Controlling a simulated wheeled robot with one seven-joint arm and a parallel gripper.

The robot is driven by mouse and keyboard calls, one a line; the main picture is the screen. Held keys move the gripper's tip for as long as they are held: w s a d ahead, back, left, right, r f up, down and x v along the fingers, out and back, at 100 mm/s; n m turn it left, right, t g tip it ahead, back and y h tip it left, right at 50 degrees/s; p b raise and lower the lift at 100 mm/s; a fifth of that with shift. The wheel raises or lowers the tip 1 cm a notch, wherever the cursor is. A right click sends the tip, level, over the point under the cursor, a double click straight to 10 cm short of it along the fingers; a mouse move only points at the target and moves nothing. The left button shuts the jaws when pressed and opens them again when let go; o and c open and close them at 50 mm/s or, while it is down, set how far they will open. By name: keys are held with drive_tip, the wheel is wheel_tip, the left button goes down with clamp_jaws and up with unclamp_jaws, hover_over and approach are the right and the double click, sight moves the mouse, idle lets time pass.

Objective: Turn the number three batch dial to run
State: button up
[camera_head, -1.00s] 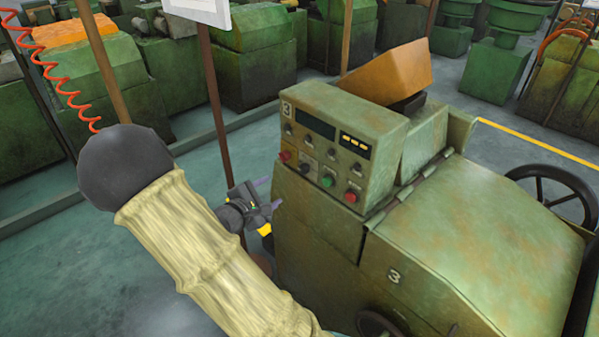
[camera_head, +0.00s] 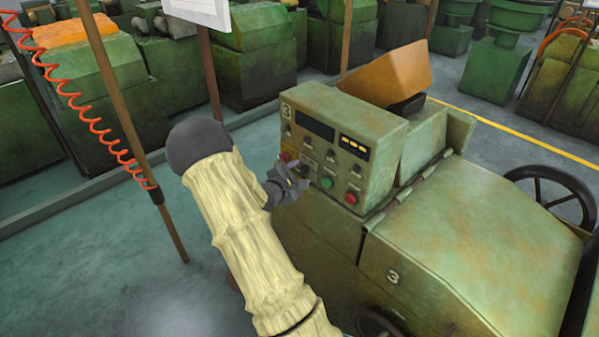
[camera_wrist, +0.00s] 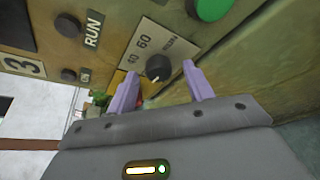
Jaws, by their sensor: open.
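The green control panel (camera_head: 340,115) of the machine marked 3 carries several small knobs, a green button and red buttons. My gripper (camera_head: 296,172) is at the lower left of this panel and covers part of it. In the wrist view my gripper (camera_wrist: 158,74) is open, its two lilac fingers on either side of a black dial (camera_wrist: 157,67). This dial sits on a pale scale plate reading 40 and 60; its smaller lettering is hard to read. I cannot tell whether the fingers touch it. Another black knob (camera_wrist: 68,25) sits beside the word RUN.
The green button (camera_wrist: 211,8) is above the right finger in the wrist view. The machine's sloped cover (camera_head: 470,220) spreads to the right. A brown post (camera_head: 130,130) with a red coiled cable stands left of my arm. Open floor lies at the left.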

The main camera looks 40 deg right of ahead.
drive_tip(key=shift+w+d+f, duration=0.2)
drive_tip(key=shift+w+d, duration=0.1)
drive_tip(key=shift+d, duration=0.25)
drive_tip(key=c, duration=1)
